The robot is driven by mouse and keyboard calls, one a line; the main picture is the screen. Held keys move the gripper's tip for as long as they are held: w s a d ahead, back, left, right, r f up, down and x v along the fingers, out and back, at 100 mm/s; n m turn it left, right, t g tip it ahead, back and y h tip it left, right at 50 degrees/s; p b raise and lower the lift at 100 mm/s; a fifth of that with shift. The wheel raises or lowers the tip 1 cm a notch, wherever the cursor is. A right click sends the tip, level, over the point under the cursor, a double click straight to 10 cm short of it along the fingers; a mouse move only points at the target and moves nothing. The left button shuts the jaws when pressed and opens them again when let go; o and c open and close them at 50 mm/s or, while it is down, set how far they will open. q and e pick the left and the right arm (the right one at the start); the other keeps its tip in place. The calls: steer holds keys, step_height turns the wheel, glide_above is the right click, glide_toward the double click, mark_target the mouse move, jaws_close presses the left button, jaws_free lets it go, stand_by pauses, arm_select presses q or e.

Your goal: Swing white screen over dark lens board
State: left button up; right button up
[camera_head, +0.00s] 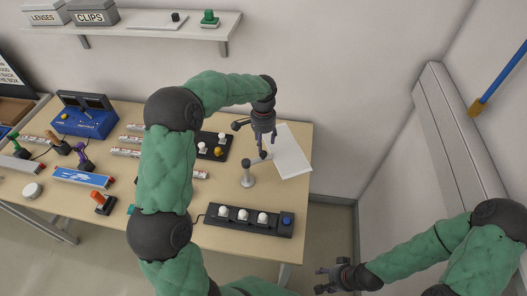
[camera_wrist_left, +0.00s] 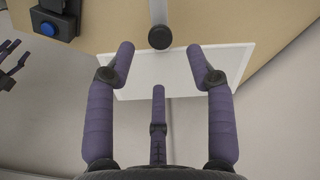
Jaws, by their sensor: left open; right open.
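The white screen (camera_head: 289,158) is a flat, tilted-looking panel at the right end of the table, beside a grey post (camera_head: 247,175) with a short arm. In the left wrist view the screen (camera_wrist_left: 183,78) lies beyond my fingers, next to the post's dark cap (camera_wrist_left: 159,37). My left gripper (camera_head: 259,139) is open and empty, pointing down by the screen's left edge; contact cannot be told. A dark board (camera_head: 226,227) with white bulbs and a blue button lies at the front. Another dark board (camera_head: 209,138) is partly behind my left arm; which is the lens board is unclear. My right gripper (camera_head: 330,279) is open, off the table.
A blue instrument (camera_head: 86,118), a blue-white box (camera_head: 82,177), an orange-handled item (camera_head: 103,203) and several small tools occupy the table's left. A wall shelf (camera_head: 200,28) holds boxes above.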

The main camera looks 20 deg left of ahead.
mark_target(263, 153)
arm_select(q)
step_height(263, 153, down, 6)
steer(key=shift+f, duration=0.2)
jaws_close()
